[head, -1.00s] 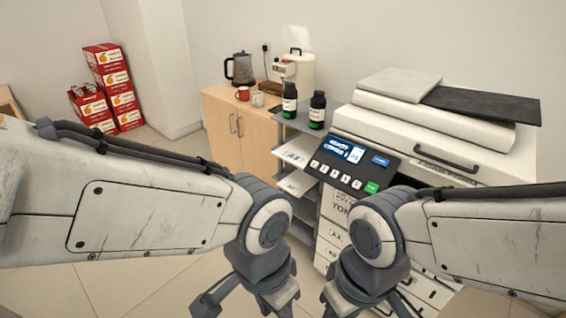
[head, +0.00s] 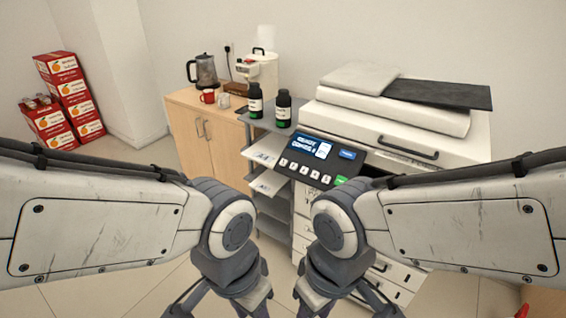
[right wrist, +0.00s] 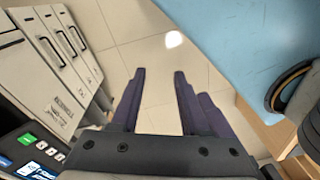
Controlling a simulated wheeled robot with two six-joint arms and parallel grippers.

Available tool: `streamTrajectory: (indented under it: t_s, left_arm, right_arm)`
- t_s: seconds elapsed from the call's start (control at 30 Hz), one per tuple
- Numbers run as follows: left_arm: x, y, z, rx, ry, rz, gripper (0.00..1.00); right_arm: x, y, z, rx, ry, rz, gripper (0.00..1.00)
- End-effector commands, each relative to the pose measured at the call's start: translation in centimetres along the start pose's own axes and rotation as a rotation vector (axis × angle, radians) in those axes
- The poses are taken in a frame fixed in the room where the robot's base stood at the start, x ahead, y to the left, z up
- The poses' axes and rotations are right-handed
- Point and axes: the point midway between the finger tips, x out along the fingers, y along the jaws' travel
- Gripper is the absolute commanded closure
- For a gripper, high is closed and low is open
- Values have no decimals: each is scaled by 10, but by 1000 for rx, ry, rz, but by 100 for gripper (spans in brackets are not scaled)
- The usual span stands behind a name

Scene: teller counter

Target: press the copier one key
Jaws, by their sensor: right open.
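The copier (head: 465,150) stands ahead, right of centre in the head view. Its dark control panel (head: 300,147) has a lit screen, a row of several white keys, a blue key and a green key. The leftmost white key (head: 284,162) is in plain view, its label too small to read surely. The panel's edge also shows in the right wrist view (right wrist: 12,150). My left gripper (head: 222,308) looks open, low and short of the copier, its tips cut off. My right gripper (right wrist: 157,75) is open and empty over the floor, touching nothing.
Two dark bottles (head: 283,110) stand on a grey shelf unit left of the copier. A wooden cabinet (head: 180,125) holds a kettle, a mug and a white machine. Red boxes (head: 70,85) are stacked far left. A blue surface (right wrist: 265,40) lies beside my right gripper.

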Motion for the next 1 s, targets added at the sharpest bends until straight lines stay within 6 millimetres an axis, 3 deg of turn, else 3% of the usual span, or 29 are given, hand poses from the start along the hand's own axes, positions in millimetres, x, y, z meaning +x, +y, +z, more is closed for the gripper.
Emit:
streamTrajectory:
  t_s: [0.07,0.17,0.2,1.0]
  left_arm:
    - [0,0,0,0,0,0,55]
    - [0,0,0,0,0,0,55]
    - [0,0,0,0,0,0,55]
    - [0,0,0,0,0,0,55]
  right_arm:
    - [0,0,0,0,0,0,59]
    - [0,0,0,0,0,0,97]
    - [0,0,0,0,0,0,100]
    - [0,0,0,0,0,0,100]
